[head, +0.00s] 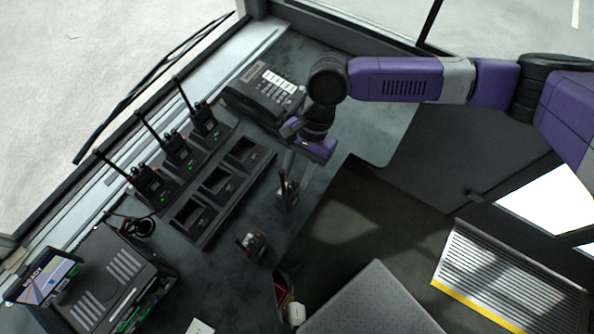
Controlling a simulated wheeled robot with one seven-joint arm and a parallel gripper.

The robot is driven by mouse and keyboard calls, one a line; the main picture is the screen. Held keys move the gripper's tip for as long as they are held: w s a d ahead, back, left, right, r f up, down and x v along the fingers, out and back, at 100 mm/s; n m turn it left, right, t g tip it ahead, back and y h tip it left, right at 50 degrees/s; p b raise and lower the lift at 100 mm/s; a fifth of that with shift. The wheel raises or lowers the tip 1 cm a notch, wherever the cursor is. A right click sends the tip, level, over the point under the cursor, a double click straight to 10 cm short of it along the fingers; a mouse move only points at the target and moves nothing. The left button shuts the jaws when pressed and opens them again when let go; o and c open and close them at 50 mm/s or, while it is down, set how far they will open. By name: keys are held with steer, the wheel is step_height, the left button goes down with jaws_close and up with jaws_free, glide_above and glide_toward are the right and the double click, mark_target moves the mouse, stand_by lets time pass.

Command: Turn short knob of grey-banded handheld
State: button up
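A dark handheld radio (287,194) stands upright on the desk just below the fingers. Its short antenna rises close to them, and I cannot tell whether they touch. A second handheld (252,245) stands on the desk nearer the front, with a light patch and a reddish part. Grey bands and individual knobs are too small to make out, so I cannot tell which handheld is the grey-banded one.
A charger rack (240,195) holds several radios with long antennas in its back row; its front slots look empty. A desk phone (262,92) stands behind my gripper. A black box (110,275) and a small screen (45,280) are at left. Desk space lies between rack and handhelds.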

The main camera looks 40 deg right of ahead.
steer(key=v, duration=0.7)
steer(key=shift+r+b, duration=0.35)
steer(key=shift+d, duration=0.15)
